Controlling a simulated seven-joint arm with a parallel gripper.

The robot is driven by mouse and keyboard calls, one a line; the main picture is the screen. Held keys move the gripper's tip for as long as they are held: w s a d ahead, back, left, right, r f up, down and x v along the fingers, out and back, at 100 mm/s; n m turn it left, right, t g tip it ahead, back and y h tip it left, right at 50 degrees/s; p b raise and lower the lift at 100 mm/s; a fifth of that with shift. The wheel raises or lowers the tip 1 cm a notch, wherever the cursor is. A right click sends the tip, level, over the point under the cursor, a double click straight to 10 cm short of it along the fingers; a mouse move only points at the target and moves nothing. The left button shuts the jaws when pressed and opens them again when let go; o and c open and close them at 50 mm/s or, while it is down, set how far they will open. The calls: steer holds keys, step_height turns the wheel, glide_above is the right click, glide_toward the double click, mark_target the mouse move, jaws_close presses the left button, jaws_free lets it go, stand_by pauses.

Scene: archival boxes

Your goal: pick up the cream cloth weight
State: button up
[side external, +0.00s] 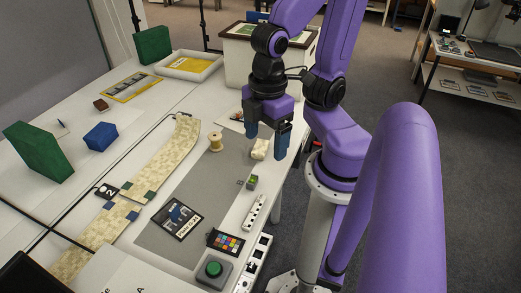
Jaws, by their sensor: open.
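The cream cloth weight (260,149) is a small pale lump on the table near its right edge, by the grey mat. My gripper (267,145) points down just above and around it in the picture, with one blue finger to the upper left and the other to the right. The fingers are apart with nothing held between them. From this single view I cannot tell the exact height of the fingertips over the weight or whether they touch it.
A wooden spool (215,142) stands left of the weight. A small dark green-topped block (252,182) sits in front. A white box (237,62) stands behind my gripper. The grey mat (190,185) has free room at left. The table's right edge is close.

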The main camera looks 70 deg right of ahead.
mark_target(261, 144)
steer(key=w+d+f+n+h, duration=0.2)
steer(key=w+d+f+h, duration=0.3)
steer(key=w+f+h, duration=0.55)
steer(key=d+f+n+h, duration=0.1)
steer(key=d+f, duration=0.1)
steer(key=f, duration=0.2)
steer(key=d+f+n+h, duration=0.1)
steer(key=d+f+n, duration=0.1)
steer(key=d+f, duration=0.1)
steer(key=d+f+n+t+h, duration=0.1)
steer(key=d+f, duration=0.2)
steer(key=f, duration=0.3)
steer(key=shift+w+n+h, duration=0.25)
steer(key=shift+n, duration=0.05)
steer(key=shift+d+f, duration=0.15)
steer(key=shift+d, duration=0.25)
steer(key=x, duration=1.6)
steer(key=shift+w+d+f, duration=0.2)
steer(key=shift+d, duration=0.05)
steer(key=c, duration=1.4)
